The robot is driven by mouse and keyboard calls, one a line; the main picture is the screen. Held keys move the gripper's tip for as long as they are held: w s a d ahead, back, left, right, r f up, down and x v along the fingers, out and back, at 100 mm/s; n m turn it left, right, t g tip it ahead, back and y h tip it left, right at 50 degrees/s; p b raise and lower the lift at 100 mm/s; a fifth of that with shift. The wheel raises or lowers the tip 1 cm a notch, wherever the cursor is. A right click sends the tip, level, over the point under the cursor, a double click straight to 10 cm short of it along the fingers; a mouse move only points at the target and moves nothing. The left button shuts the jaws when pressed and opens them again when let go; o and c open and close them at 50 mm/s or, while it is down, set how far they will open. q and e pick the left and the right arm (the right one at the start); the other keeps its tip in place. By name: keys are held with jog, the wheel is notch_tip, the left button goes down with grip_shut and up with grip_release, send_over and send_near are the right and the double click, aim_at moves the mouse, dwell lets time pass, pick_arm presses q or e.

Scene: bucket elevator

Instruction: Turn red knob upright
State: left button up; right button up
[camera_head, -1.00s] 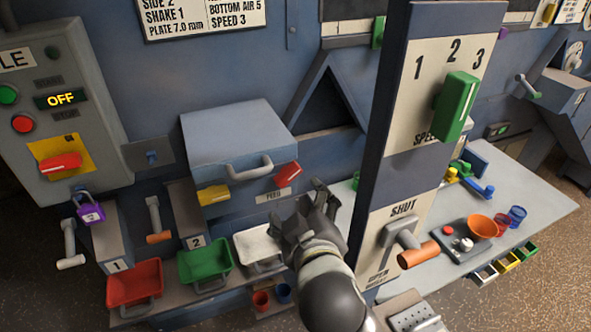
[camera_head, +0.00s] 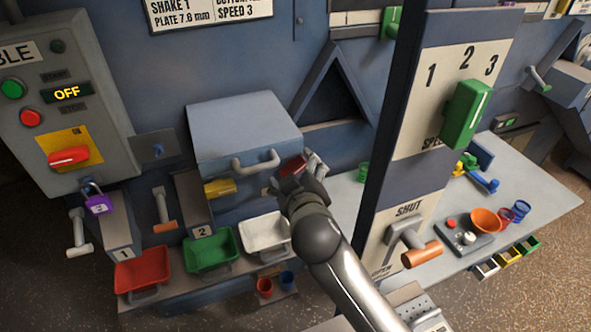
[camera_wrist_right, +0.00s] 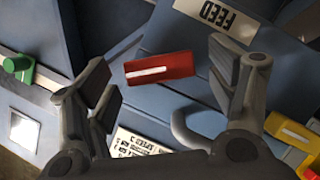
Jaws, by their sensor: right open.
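The red knob (camera_head: 292,163) is a bar with a white line, on the front of the blue feed box (camera_head: 243,130). Before my gripper covered part of it, it stood tilted. In the right wrist view the red knob (camera_wrist_right: 158,68) lies between my two fingers, with gaps on both sides and no visible contact. My right gripper (camera_head: 296,173) is open in front of it. The FEED label (camera_wrist_right: 226,18) shows in the wrist view. My left gripper is not in view.
The box's grey handle (camera_head: 257,160) and a yellow knob (camera_head: 220,188) are left of my gripper. A dark post with a green speed knob (camera_head: 466,115) stands close to the right of my arm. Red, green and white trays (camera_head: 263,234) sit below.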

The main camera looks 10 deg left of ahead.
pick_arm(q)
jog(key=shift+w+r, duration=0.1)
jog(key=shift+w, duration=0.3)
pick_arm(e)
jog(key=shift+w+a+f, duration=0.1)
jog(key=shift+w+f, duration=0.05)
jog(key=shift+w, duration=0.15)
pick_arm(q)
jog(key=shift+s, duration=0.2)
pick_arm(e)
jog(key=shift+c, duration=0.4)
jog(key=c, duration=0.9)
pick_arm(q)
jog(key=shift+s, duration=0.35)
pick_arm(e)
jog(key=shift+c, duration=0.2)
